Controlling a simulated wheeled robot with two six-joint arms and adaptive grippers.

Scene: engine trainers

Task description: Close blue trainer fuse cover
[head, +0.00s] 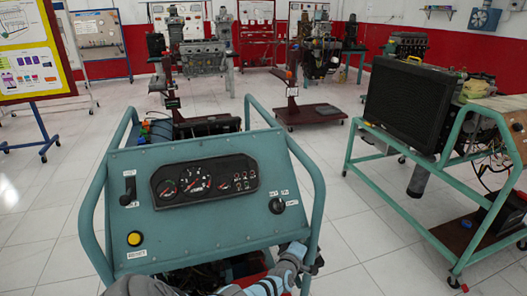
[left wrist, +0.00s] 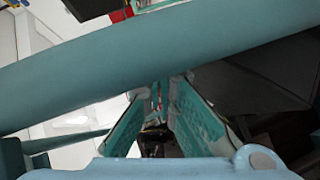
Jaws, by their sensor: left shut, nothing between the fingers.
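The blue trainer (head: 225,224) stands in front of me, its sloped teal panel facing me with gauges, a key switch and a yellow button. Small coloured parts (head: 146,130), possibly fuses, show behind the panel's upper left edge; I cannot make out the fuse cover for certain. My left gripper (head: 314,264) is at the trainer's lower right, beside the frame tube. My right gripper is not in view.
Another engine trainer with a black radiator (head: 405,105) on a teal frame stands at the right. Red engine stands (head: 310,112) are further back. White tiled floor is free on both sides of the blue trainer.

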